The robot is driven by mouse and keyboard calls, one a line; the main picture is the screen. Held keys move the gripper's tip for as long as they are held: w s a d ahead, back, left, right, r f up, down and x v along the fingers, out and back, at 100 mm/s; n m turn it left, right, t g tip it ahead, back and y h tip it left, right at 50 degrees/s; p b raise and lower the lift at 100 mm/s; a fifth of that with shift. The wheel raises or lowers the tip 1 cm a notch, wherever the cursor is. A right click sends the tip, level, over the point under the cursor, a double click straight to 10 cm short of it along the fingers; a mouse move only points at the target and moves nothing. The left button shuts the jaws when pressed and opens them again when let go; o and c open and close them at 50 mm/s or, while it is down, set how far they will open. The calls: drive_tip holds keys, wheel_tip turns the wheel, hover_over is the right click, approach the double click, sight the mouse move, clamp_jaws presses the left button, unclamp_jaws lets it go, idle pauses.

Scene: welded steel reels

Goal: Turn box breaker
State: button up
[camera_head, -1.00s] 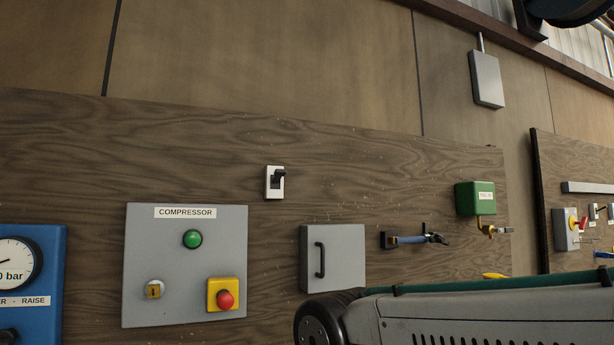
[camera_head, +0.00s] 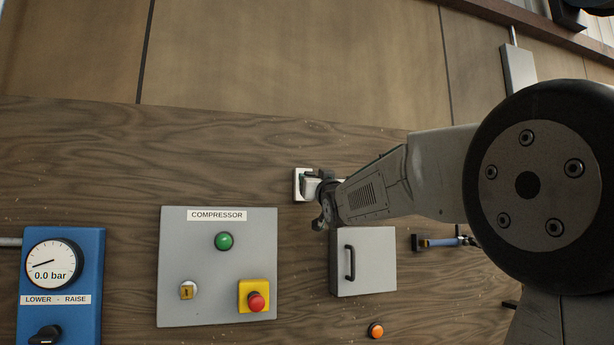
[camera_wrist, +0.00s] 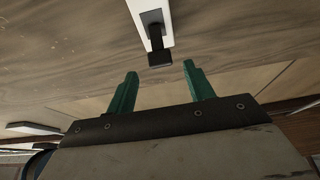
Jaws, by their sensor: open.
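A white switch plate (camera_head: 297,185) with a black lever is on the dark wooden board, above and right of the compressor panel. My gripper partly covers it in the head view. In the wrist view the white plate (camera_wrist: 150,14) is at the top, and its black lever (camera_wrist: 158,48) points toward my gripper (camera_wrist: 160,70). My two green fingers are apart with nothing between them. The lever's end is just beyond the fingertips, in line with the gap. No contact shows. A closed grey box (camera_head: 375,262) with a black handle is below right of the switch.
The grey compressor panel (camera_head: 203,295) has a green button (camera_head: 223,241), a key switch (camera_head: 187,290) and a red stop button (camera_head: 256,301). A blue gauge unit (camera_head: 88,290) is at left. A blue-handled tool (camera_head: 440,242) hangs right of the grey box. An orange button (camera_head: 375,330) is below.

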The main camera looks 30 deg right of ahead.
sight(309, 173)
drive_tip(key=x, duration=0.5)
drive_tip(key=shift+w+d, duration=0.1)
drive_tip(key=shift+w, duration=0.3)
drive_tip(key=c, duration=1)
